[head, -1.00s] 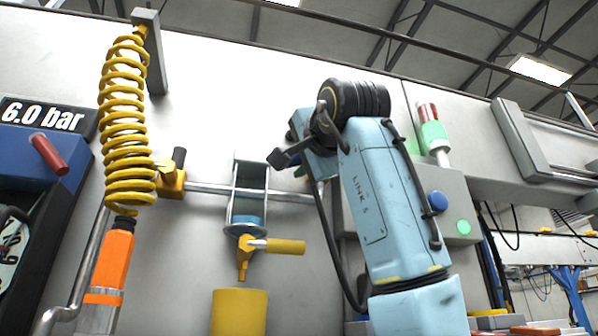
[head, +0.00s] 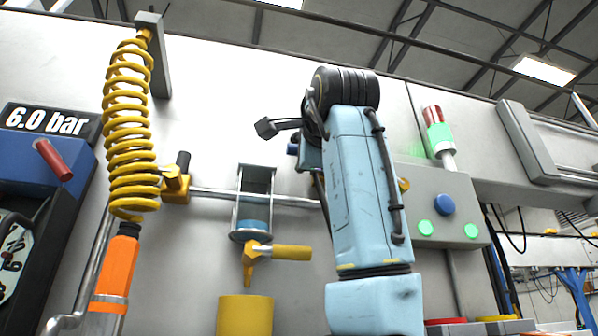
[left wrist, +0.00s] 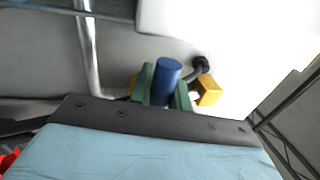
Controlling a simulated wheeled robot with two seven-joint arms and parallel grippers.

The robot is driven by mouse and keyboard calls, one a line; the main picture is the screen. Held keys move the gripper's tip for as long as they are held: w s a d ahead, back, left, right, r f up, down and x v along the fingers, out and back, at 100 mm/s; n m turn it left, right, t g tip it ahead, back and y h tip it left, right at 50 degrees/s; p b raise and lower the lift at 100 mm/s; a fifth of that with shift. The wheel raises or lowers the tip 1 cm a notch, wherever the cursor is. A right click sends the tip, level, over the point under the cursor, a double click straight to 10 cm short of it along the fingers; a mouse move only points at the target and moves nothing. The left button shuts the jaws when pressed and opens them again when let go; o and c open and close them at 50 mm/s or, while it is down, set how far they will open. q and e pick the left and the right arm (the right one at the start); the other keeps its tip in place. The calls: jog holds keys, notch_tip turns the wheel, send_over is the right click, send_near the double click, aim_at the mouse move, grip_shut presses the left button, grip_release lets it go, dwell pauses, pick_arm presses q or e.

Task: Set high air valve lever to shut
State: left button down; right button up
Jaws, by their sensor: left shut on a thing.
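In the left wrist view the green fingers of my left gripper (left wrist: 163,90) are closed on either side of a blue cylindrical lever handle (left wrist: 167,70). A yellow valve block (left wrist: 208,90) with a black fitting sits just right of the fingers. In the head view my light blue arm stands upright in the middle and hides most of the gripper and this valve. A small dark blue end (head: 293,149), perhaps the handle, shows left of the arm. Part of something yellow (head: 404,184) shows right of it. I cannot read the lever's setting. My right gripper is out of view.
A horizontal pipe (head: 215,192) runs along the panel past a yellow valve with a black lever (head: 178,175) and a sight glass (head: 254,200). A yellow-handled lever (head: 285,252) is below. A coiled yellow hose (head: 130,130) hangs left. A button box (head: 460,190) stands right.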

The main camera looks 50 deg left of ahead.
pick_arm(q)
jog(key=c, duration=1.3)
grip_release()
jog(key=shift+s+d+f, duration=0.15)
jog(key=shift+s+d, duration=0.05)
jog(key=shift+d, duration=0.3)
jog(key=b+v, duration=0.3)
jog(key=v, duration=0.9)
